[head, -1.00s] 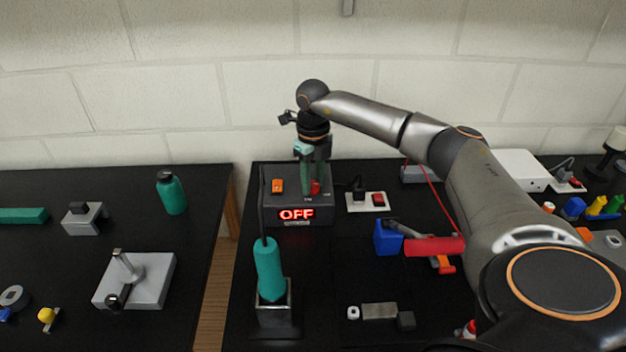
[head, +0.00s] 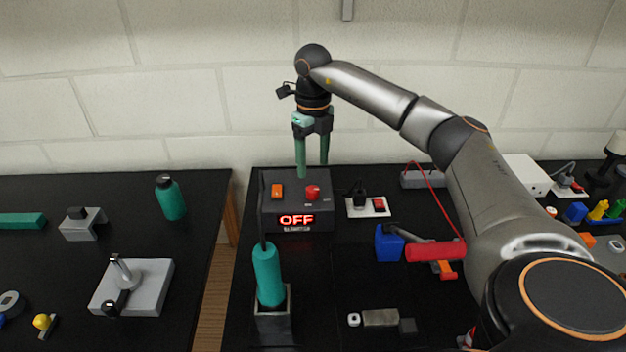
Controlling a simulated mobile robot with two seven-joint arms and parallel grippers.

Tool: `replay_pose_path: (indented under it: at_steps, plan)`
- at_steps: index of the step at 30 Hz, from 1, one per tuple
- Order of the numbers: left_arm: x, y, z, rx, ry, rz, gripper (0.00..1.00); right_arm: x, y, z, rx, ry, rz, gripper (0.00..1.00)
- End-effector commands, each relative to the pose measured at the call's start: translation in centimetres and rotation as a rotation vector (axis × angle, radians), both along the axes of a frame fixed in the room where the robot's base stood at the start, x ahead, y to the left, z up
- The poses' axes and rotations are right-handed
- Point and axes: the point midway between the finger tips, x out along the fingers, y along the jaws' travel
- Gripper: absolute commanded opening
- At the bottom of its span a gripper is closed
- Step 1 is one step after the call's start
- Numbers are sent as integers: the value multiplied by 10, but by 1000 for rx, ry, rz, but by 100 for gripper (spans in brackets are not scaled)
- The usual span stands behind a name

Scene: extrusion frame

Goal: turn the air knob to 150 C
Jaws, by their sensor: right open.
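The dark control station (head: 265,215) stands at the back of the right-hand table, with a lit red display (head: 297,220) reading OFF. The knob's setting is too small to read. My right gripper (head: 313,171) is open and empty, pointing down above the station, with its green fingers apart and clear of the knob. A teal-handled tool (head: 267,274) stands upright in a metal holder (head: 272,322) in front of the station. My left gripper is not in view.
A blue block (head: 388,243) and a red cylinder (head: 435,251) lie farther forward. A gap separates the left table, which holds a teal bottle (head: 170,198) and a grey stand (head: 133,287).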

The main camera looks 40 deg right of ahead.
Motion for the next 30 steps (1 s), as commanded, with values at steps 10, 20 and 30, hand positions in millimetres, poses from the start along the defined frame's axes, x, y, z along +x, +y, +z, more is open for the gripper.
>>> replay_pose_path:
  at_steps: [10,20,30]
  plan:
    - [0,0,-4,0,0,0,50,0,0,49,1,-1,0,69]
    - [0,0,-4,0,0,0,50,0,0,52,1,1,0,69]
    - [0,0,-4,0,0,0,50,0,0,52,0,1,0,69]
